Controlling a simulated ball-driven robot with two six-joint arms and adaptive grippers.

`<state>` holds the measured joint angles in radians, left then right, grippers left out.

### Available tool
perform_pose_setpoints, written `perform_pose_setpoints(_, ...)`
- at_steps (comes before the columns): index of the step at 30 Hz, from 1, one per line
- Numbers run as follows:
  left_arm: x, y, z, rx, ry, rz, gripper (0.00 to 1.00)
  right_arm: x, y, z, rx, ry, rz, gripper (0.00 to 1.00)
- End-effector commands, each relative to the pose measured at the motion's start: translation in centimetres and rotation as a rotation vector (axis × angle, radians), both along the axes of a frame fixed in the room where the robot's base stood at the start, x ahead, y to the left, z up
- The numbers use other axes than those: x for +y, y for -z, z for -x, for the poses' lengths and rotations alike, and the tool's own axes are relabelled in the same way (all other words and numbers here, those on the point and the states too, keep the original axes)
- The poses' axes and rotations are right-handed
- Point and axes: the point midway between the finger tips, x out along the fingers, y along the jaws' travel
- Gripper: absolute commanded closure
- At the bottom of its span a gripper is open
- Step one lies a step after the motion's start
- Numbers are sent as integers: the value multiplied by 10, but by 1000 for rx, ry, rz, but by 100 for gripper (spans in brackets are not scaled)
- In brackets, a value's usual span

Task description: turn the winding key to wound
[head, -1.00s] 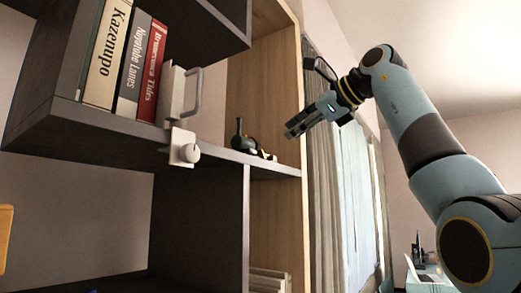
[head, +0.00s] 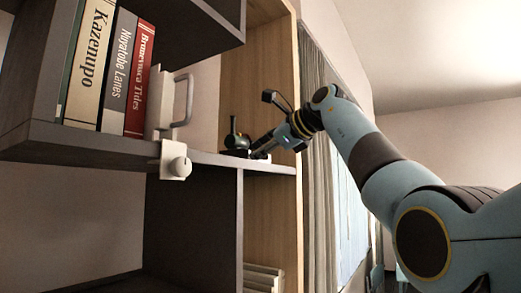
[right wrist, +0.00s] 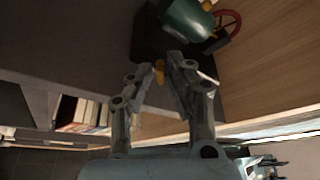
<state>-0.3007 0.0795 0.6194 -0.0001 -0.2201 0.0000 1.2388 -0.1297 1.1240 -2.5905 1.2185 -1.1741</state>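A small dark green toy (head: 234,139) stands on the dark shelf near its right end. In the right wrist view its green body (right wrist: 187,18) and a red wheel (right wrist: 231,22) show above a dark base. A small yellow piece, probably the winding key (right wrist: 159,71), shows between my right fingertips. My right gripper (head: 256,152) reaches in from the right at the toy. Its fingers (right wrist: 160,66) are drawn close together on either side of the yellow piece. Whether they press on it I cannot tell. My left gripper is not in view.
Several books (head: 114,70) stand on the shelf (head: 100,146) at left, held by a white bookend (head: 162,95). A white knobbed block (head: 175,161) sits on the shelf's front edge. A wooden side panel (head: 271,100) closes the shelf just right of the toy.

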Motion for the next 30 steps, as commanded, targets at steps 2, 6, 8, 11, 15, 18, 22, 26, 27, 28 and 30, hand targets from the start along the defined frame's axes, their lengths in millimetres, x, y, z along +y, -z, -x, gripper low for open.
perform_pose_setpoints(2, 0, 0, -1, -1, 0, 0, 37, 0, 0, 0, 0, 0, 0, 94)
perform_pose_setpoints(6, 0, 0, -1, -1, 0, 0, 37, 0, 0, 0, 1, 0, -1, 100)
perform_pose_setpoints(8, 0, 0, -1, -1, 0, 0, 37, 0, 0, 0, 1, 0, -1, 100)
perform_pose_setpoints(11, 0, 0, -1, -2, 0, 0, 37, 0, 0, 0, 2, 0, -1, 100)
perform_pose_setpoints(15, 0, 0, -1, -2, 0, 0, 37, -1, 0, 0, 16, 1, -11, 100)
perform_pose_setpoints(18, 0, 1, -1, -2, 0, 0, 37, -1, 0, 0, 42, 1, -28, 100)
perform_pose_setpoints(22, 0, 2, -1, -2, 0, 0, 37, -1, -1, -1, 99, 0, -71, 100)
perform_pose_setpoints(26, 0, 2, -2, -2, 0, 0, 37, -2, -2, -2, 175, 1, -125, 100)
perform_pose_setpoints(27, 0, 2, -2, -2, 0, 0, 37, -2, -2, -2, 200, 1, -144, 100)
perform_pose_setpoints(28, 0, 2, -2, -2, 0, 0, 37, -2, -3, -2, 217, -1, -157, 100)
perform_pose_setpoints(30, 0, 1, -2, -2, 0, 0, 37, -3, -3, -3, 260, 1, -189, 100)
